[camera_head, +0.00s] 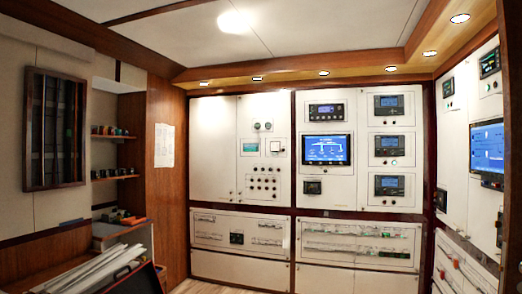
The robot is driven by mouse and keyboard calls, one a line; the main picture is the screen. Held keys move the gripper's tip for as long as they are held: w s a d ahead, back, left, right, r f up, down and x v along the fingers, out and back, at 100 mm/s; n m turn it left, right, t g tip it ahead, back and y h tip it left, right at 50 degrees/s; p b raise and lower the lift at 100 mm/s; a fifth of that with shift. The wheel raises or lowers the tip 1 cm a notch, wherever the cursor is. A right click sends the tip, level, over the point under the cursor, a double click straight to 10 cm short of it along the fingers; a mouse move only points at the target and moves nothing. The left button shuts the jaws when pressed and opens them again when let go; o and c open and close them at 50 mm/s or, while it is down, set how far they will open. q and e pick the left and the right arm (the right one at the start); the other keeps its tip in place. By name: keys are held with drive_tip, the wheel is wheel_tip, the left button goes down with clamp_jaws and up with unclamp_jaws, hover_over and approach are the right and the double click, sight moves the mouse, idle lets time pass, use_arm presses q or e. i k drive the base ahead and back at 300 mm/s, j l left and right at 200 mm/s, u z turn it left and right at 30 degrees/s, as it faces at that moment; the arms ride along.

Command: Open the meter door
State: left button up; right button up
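A wall of white cabinets fills the middle of the head view. One upper cabinet door (264,190) carries small round gauges, a green display and rows of dark knobs; it looks closed, flush with its frame. To its right, another upper panel (328,115) holds a blue screen (326,149) and a small dark display. Further right, a panel holds several dark meter units (389,146). I cannot tell which of these is the meter door. No door stands visibly open. Neither of my grippers is in view.
Lower cabinets (240,232) show breaker rows behind cutouts. Another white cabinet with a blue screen (488,147) stands on the right wall. At left are shelves (115,177) with small items and a stack of long white pieces (95,272). Little floor shows.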

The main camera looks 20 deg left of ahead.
sight(263, 119)
drive_tip(key=i, duration=2.2)
drive_tip(key=i+l+u, duration=0.1)
drive_tip(key=i, duration=2.15)
drive_tip(key=i+j+u, duration=0.15)
drive_tip(key=i+u, duration=0.85)
drive_tip(key=i+l+u, duration=0.35)
drive_tip(key=i+u, duration=0.15)
